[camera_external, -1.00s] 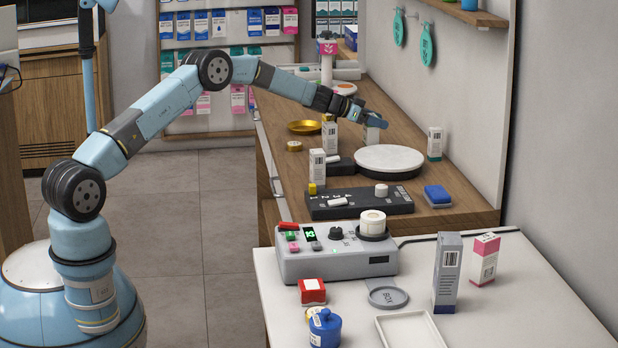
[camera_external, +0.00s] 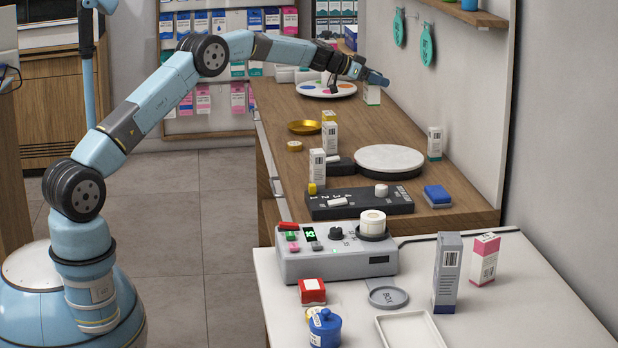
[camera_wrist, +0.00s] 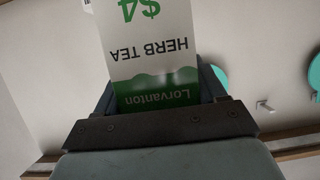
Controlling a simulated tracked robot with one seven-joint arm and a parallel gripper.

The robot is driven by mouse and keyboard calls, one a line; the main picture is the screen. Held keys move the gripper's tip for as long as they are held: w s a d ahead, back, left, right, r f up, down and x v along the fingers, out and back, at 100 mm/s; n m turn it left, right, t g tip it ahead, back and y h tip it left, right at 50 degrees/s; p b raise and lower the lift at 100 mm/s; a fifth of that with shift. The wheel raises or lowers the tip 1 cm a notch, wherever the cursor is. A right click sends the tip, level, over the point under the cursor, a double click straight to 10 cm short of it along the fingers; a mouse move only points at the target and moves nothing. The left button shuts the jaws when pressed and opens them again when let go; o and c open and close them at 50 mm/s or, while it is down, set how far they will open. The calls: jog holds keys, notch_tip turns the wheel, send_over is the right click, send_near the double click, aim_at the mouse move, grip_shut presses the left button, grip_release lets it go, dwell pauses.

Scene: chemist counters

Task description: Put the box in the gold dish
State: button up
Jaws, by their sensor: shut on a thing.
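My gripper (camera_external: 374,80) is shut on a white and green box (camera_external: 372,95) and holds it above the wooden counter, toward the back right. In the wrist view the box (camera_wrist: 150,55) fills the middle between the fingers (camera_wrist: 160,92), its "HERB TEA" and "Lorvanton" lettering upside down. The gold dish (camera_external: 304,127) lies on the counter's left side, left of and nearer than the held box. It looks empty from here. The dish does not show in the wrist view.
Small white and yellow boxes (camera_external: 330,138) stand just right of the gold dish. A round white platform (camera_external: 389,158) sits nearer, on the right. A round tray with coloured spots (camera_external: 312,90) is farther back. The wall (camera_external: 470,75) rises right of the counter.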

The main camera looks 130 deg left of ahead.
jog(key=r, duration=0.3)
jog(key=shift+s+r, duration=0.1)
jog(key=shift+s, duration=0.15)
jog(key=s+d+n+g+y, duration=0.1)
jog(key=s+d, duration=0.3)
jog(key=s, duration=0.6)
jog(key=s+d+n+g+y, duration=0.1)
jog(key=s+d+n+g, duration=0.15)
jog(key=s, duration=0.75)
jog(key=s+d+n+g+y, duration=0.1)
jog(key=s+d, duration=0.3)
jog(key=s, duration=0.6)
jog(key=shift+w+a+f, duration=0.3)
jog(key=shift+a+f, duration=2)
jog(key=shift+f, duration=0.7)
jog(key=shift+w+a+f, duration=0.3)
jog(key=shift+a+f, duration=1.95)
jog(key=shift+f, duration=0.8)
jog(key=shift+w+a+f, duration=0.3)
jog(key=shift+a+f, duration=2)
jog(key=shift+f, duration=0.7)
jog(key=shift+f, duration=0.15)
